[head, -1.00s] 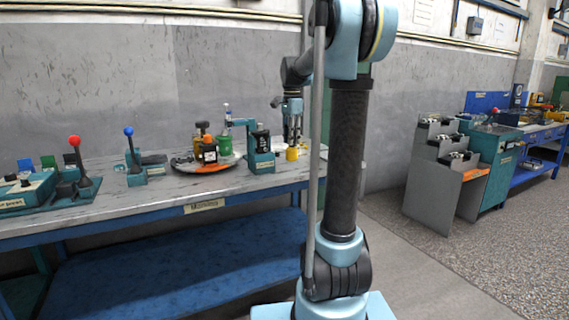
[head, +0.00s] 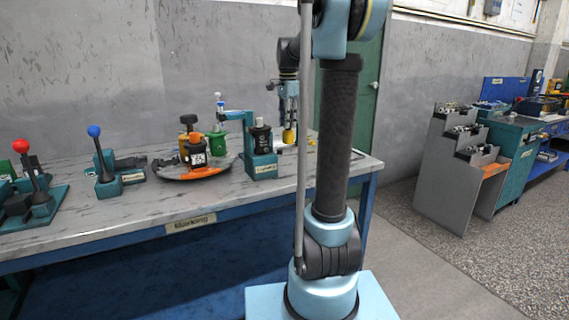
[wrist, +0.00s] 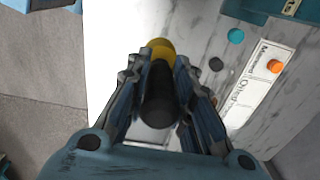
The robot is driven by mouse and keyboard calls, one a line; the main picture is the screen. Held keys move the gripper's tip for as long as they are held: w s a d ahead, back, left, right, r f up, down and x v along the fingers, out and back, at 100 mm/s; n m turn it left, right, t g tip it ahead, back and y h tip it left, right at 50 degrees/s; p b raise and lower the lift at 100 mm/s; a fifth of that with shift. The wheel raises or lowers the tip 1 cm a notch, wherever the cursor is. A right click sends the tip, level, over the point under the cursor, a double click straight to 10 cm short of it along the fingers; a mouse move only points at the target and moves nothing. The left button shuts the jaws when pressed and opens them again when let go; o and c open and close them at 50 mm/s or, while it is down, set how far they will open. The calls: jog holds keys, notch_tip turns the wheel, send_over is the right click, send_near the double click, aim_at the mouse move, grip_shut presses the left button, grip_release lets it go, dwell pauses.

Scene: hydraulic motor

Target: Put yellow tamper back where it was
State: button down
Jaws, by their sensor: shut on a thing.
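The yellow tamper has a black handle (wrist: 158,95) and a yellow end (wrist: 160,46) in the wrist view. My gripper (wrist: 158,80) is shut on it, with its fingers on both sides of the black part. In the head view my gripper (head: 289,108) hangs over the right part of the workbench (head: 130,222), with the yellow end (head: 289,136) below it. I cannot tell whether the tamper touches the surface beneath.
A teal press-like device (head: 262,165) stands just left of my gripper.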

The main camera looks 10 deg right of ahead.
aim_at(287, 143)
jog(key=shift+w+f, duration=0.15)
jog(key=shift+f, duration=0.2)
notch_tip(287, 143, down, 4)
jog(key=shift+d+r, duration=0.1)
jog(key=shift+f, duration=2.7)
jog(key=c, duration=1.4)
grip_release()
